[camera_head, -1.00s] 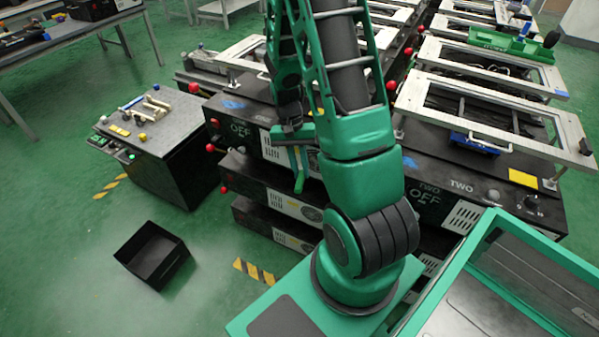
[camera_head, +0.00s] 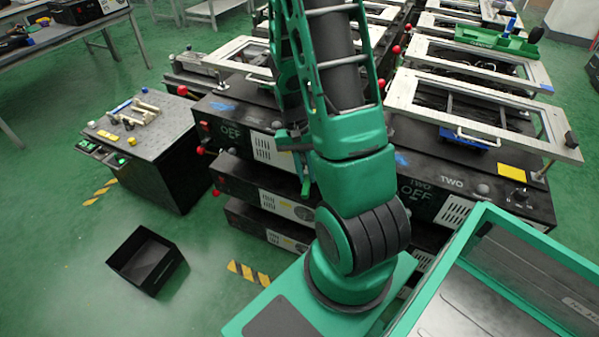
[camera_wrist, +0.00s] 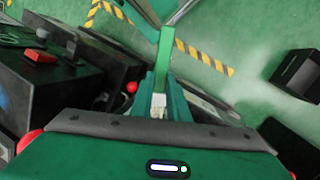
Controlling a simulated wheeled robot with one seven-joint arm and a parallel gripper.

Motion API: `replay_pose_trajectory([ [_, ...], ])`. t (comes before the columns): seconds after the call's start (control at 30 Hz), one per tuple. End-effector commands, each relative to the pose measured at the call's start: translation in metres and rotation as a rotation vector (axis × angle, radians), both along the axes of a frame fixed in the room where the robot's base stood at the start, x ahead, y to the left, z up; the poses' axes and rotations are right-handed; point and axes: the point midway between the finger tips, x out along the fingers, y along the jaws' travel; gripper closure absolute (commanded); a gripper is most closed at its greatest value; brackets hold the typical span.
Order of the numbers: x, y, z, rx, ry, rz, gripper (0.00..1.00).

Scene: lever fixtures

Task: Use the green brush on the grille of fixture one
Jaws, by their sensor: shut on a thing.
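My gripper (camera_wrist: 160,106) is shut on the green brush (camera_wrist: 166,48), whose green bar points away from the wrist. In the head view the brush (camera_head: 304,178) hangs at the front of the left black fixture (camera_head: 218,112), partly hidden by my arm. This fixture reads OFF; its number is not legible. Its white slatted grille (camera_head: 261,147) shows just left of my gripper (camera_head: 294,141). I cannot tell whether the brush touches the front. The bristles cannot be made out.
Fixture TWO (camera_head: 425,190) stands to the right. Red knobs (camera_head: 219,192) stick out at the left fixture's side. A dark cabinet (camera_head: 160,160) with small tools stands further left. An open black bin (camera_head: 146,261) lies on the floor, with free floor around it.

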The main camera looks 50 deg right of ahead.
Motion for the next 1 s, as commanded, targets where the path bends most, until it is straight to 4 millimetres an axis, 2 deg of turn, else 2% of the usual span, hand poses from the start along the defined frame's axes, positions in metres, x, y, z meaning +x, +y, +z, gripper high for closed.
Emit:
replay_pose_trajectory([
  [0.33, -0.021, -0.01, 0.001, -0.003, -0.002, -0.002, 1.0],
  [0.77, -0.021, -0.007, 0.016, -0.003, -0.002, -0.001, 1.0],
  [1.0, -0.009, -0.003, 0.016, -0.002, -0.001, 0.0, 1.0],
])
